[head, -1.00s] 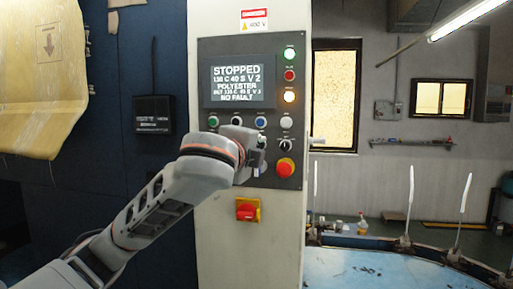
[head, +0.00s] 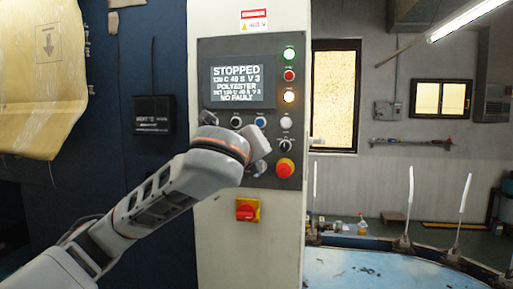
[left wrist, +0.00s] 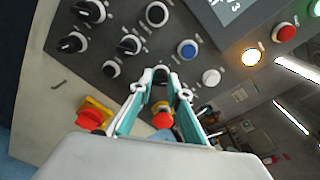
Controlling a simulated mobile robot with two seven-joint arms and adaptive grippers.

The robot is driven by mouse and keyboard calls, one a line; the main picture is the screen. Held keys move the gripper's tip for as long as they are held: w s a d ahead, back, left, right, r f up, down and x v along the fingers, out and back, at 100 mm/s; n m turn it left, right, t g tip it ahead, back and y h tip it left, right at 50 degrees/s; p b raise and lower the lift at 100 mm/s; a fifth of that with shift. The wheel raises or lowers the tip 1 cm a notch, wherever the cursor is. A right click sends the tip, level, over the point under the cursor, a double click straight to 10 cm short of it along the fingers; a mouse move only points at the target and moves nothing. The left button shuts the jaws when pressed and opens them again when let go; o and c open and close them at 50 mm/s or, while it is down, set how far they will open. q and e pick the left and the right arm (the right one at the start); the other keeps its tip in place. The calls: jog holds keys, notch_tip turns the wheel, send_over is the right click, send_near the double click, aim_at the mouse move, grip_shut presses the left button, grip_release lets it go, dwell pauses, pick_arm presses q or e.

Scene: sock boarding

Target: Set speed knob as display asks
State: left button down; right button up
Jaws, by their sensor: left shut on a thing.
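The display (head: 237,84) on the control panel reads STOPPED, 130 C 40 S V 3, POLYESTER, a SET line that looks like 130 C 40 S V 3, and NO FAULT. My left gripper (left wrist: 160,79) is at the panel, its fingers shut around the dark speed knob (left wrist: 160,75), which is mostly hidden between the fingertips. In the head view my left gripper (head: 260,160) hides part of the lower knob rows. Knob labels are too small to read. My right gripper is out of view.
The red emergency stop (head: 285,168) is close to the gripper. Other knobs (left wrist: 128,45) and a blue button (left wrist: 188,49) are nearby. A red and yellow main switch (head: 246,209) is lower on the cabinet. A blue table (head: 360,272) stands at right.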

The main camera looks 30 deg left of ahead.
pick_arm(q)
jog(key=shift+r+m, duration=0.15)
jog(key=shift+m, duration=0.15)
dwell(0.4)
jog(key=c, duration=1.9)
grip_release()
jog(key=shift+s, duration=0.1)
jog(key=shift+v, duration=5.9)
jog(key=shift+s+d+f, duration=0.1)
jog(key=shift+f, duration=0.1)
